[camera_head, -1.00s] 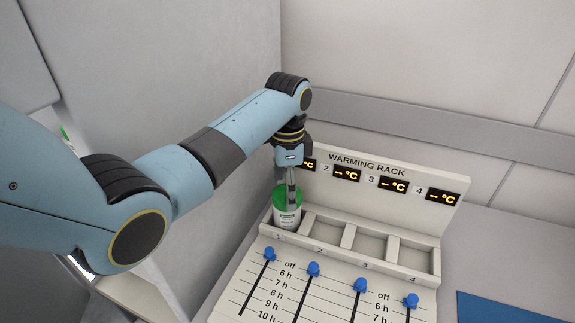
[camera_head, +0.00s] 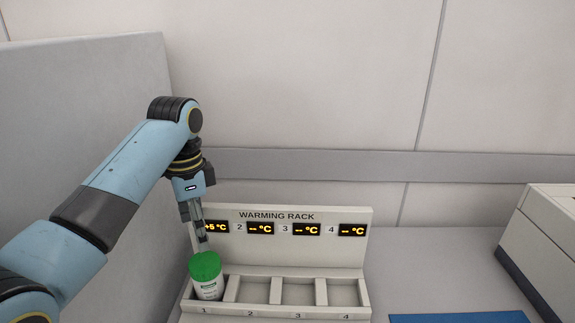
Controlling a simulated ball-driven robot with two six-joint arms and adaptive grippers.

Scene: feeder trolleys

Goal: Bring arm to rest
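My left arm comes in from the left, and its gripper (camera_head: 203,240) points down above slot 1 of the warming rack (camera_head: 320,215). The fingers are seen nearly edge-on, so their opening is hard to judge. A white bottle with a green lid (camera_head: 206,276) stands in slot 1, leaning slightly. The gripper is above the lid, with a small gap between them. The slot 1 display (camera_head: 217,227) reads +5 °C. The other displays show dashes, and slots 2, 3 and 4 are empty. My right gripper is not in view.
A grey partition (camera_head: 90,120) stands at the left and a pale wall (camera_head: 320,80) behind. A blue mat (camera_head: 460,318) lies at the lower right. A light box-shaped device (camera_head: 550,235) stands at the right edge. The counter between rack and device is clear.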

